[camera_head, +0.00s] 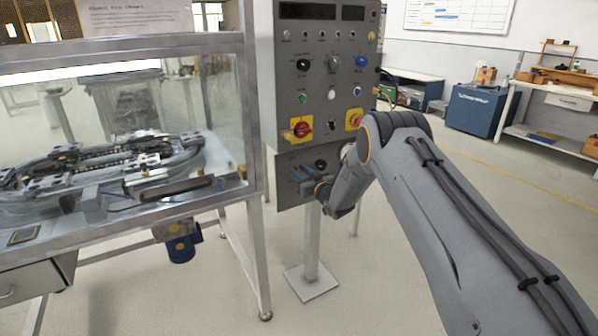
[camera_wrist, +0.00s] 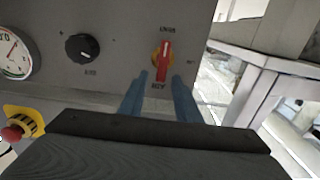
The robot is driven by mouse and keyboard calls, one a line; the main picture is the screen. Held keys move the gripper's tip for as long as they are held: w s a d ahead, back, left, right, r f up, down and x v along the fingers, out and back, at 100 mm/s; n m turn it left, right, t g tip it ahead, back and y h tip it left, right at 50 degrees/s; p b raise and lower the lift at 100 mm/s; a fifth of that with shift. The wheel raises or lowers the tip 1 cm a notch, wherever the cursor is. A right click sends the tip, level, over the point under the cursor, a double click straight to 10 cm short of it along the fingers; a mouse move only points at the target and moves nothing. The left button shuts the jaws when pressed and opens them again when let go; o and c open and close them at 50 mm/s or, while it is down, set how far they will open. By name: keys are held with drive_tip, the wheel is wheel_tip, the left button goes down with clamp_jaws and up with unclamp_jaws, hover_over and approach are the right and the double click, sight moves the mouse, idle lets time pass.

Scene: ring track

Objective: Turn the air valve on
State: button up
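The air valve (camera_wrist: 165,61) shows in the wrist view as a red lever on a brass-yellow body, mounted on the grey control panel (camera_head: 320,22). The lever lies upright in that picture, along the line between two upside-down labels. My gripper (camera_wrist: 161,80) is open, with its two blue fingers apart. The lever's lower end appears between the fingertips in the picture; I cannot tell whether they touch it. In the head view my gripper (camera_head: 300,178) is at the panel's lower section, and the valve cannot be made out there.
A black knob (camera_wrist: 82,48), a gauge (camera_wrist: 13,55) and a red button on yellow (camera_wrist: 22,122) share the panel face. A glass-sided case (camera_head: 120,150) with a ring track stands left. A blue cabinet (camera_head: 476,110) is at the far right. Open floor lies between.

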drive_tip(key=shift+a, duration=0.1)
clamp_jaws()
drive_tip(key=shift+w+m+b, duration=0.15)
drive_tip(key=shift+m+b, duration=0.25)
drive_tip(key=m, duration=0.1)
drive_tip(key=m+b, duration=0.1)
drive_tip(key=b, duration=0.1)
drive_tip(key=shift+w+d+f+m, duration=0.2)
drive_tip(key=shift+w+d+m, duration=0.05)
drive_tip(key=shift+d+m, duration=0.15)
drive_tip(key=shift+w+d+f+m+b, duration=0.15)
drive_tip(key=shift+d+f+m+b, duration=0.2)
drive_tip(key=shift+m+b, duration=1.5)
drive_tip(key=shift+w+d+f+m+b, duration=0.2)
drive_tip(key=shift+f+m+b, duration=0.4)
drive_tip(key=shift+m, duration=2.35)
drive_tip(key=shift+w+d+f+m+b, duration=0.1)
drive_tip(key=shift+d+f+m+b, duration=0.2)
drive_tip(key=shift+m+b, duration=1.6)
drive_tip(key=shift+m+p, duration=0.55)
drive_tip(key=shift+m, duration=0.05)
